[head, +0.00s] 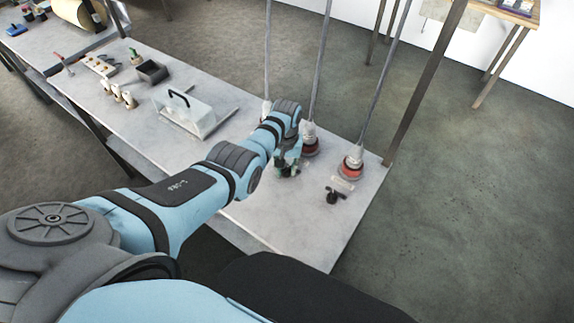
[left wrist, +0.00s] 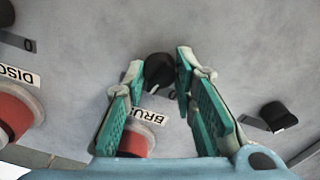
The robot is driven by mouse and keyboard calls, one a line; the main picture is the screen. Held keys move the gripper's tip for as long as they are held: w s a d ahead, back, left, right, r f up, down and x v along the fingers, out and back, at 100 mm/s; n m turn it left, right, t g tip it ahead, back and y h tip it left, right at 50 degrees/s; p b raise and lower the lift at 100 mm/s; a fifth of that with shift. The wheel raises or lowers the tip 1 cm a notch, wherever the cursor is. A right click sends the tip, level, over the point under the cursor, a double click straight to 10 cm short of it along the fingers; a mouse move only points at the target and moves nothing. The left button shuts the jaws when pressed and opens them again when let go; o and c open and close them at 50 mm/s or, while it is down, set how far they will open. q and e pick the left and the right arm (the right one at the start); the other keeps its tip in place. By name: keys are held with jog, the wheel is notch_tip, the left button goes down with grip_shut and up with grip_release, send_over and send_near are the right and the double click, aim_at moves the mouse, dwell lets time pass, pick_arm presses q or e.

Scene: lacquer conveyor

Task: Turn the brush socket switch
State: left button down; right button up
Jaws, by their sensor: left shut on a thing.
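The brush socket switch (left wrist: 158,70) is a black rotary knob on a grey surface, at the middle of the left wrist view. My left gripper (left wrist: 158,82) has its green fingers on both sides of this knob and is shut on it. A white label starting "BRU" (left wrist: 148,117) and part of a red socket (left wrist: 135,142) show between the fingers. In the head view my left gripper (head: 288,167) is low over the bench, in front of the middle red-ringed socket (head: 309,146), and the knob is hidden there. My right gripper is not in view.
Another black knob (head: 333,196) and red socket (head: 350,165) are to the right. A socket labelled "DISC" (left wrist: 18,75) and a knob (left wrist: 5,14) lie at the wrist view's left. Cables hang above the sockets. A clear box (head: 190,115) stands on the bench (head: 295,235).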

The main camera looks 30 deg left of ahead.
aim_at(286, 168)
pick_arm(q)
jog(key=shift+m, duration=1.5)
jog(key=c, duration=1.3)
grip_release()
notch_tip(286, 168, up, 12)
jog(key=shift+r, duration=0.1)
